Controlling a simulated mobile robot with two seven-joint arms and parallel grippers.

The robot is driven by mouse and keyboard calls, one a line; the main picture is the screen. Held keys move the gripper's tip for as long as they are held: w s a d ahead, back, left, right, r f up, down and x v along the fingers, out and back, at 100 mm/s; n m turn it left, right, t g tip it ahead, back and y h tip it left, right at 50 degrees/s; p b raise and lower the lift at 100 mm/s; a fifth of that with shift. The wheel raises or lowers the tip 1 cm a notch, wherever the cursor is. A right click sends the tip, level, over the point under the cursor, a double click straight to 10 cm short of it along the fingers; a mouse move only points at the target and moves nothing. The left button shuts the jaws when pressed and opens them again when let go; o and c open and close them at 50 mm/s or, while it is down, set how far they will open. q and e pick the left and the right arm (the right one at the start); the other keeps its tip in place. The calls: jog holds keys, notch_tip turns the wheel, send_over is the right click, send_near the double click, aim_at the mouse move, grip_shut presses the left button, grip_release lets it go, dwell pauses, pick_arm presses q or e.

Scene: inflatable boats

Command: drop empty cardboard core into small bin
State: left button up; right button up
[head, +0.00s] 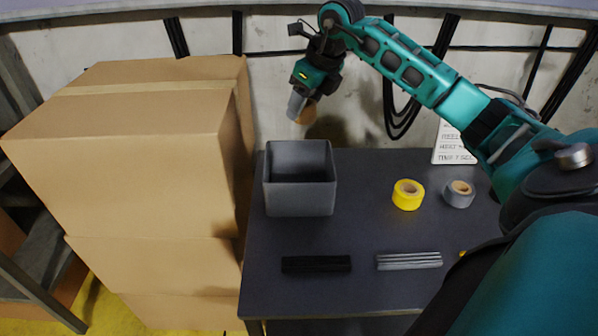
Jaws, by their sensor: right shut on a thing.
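My right gripper (300,98) is raised above and behind the small bin, its jaws pointing down. It is shut on the brown cardboard core (307,115), which hangs clear of the table and is partly hidden by the fingers. The small bin (299,200) is a grey, open-topped square box standing upright on the left part of the dark table. The part of its inside that I see looks empty. My left gripper is not in view.
A yellow tape roll (408,195) and a grey tape roll (459,193) sit right of the bin on the table (350,225). Black strips (316,264) and grey strips (409,261) lie in front. Stacked cardboard boxes (140,150) stand close on the left. A white sign (451,146) is at the back.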

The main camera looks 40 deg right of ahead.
aim_at(304, 124)
notch_tip(304, 124, down, 5)
jog(key=b, duration=0.4)
jog(key=shift+f+b, duration=0.1)
jog(key=shift+b, duration=0.3)
jog(key=shift+f, duration=0.35)
jog(key=o, duration=1.1)
